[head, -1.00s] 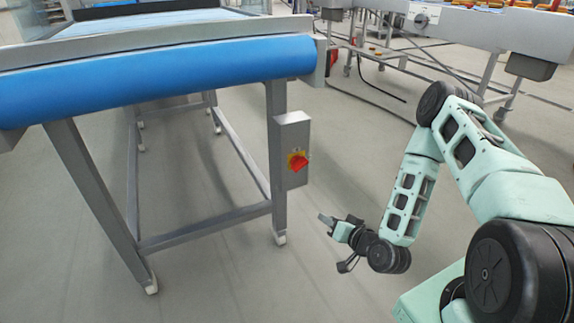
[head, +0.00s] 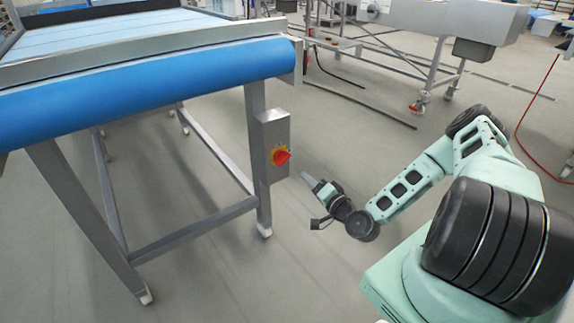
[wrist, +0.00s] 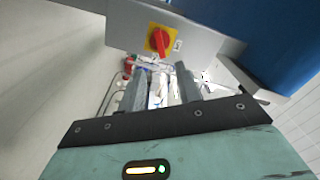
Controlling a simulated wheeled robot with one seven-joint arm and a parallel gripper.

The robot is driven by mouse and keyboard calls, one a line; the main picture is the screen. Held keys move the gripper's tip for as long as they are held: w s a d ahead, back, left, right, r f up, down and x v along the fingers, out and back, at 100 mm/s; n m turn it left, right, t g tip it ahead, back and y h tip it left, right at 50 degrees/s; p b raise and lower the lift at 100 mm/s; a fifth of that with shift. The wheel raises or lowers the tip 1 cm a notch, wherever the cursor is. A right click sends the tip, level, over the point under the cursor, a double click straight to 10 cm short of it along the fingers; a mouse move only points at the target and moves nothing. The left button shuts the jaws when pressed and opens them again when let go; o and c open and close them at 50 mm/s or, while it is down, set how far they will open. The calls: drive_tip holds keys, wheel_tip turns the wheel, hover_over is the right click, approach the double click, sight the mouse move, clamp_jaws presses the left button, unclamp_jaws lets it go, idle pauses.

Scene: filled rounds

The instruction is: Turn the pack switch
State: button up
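The pack switch (head: 281,155) is a red rotary knob on a yellow plate. It is mounted on a grey metal box (head: 268,133) on the leg of the blue conveyor. In the wrist view the red knob (wrist: 160,41) is at the top centre, beyond the fingertips, with its handle tilted. My gripper (head: 309,182) is to the right of the switch and a little lower in the head view, apart from it. In the wrist view my gripper (wrist: 159,80) has its two fingers spread with a gap between them and nothing held.
The blue conveyor (head: 150,85) fills the left side, its grey legs reaching the floor. Another grey machine frame (head: 420,40) stands at the back right. A red cable (head: 535,105) lies at the far right. The floor between is clear.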

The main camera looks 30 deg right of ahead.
sight(285, 161)
drive_tip(key=w+b, duration=0.1)
drive_tip(key=w, duration=1)
drive_tip(key=shift+w+a+b, duration=0.2)
drive_tip(key=shift+w+b, duration=0.1)
drive_tip(key=shift+b, duration=0.05)
clamp_jaws()
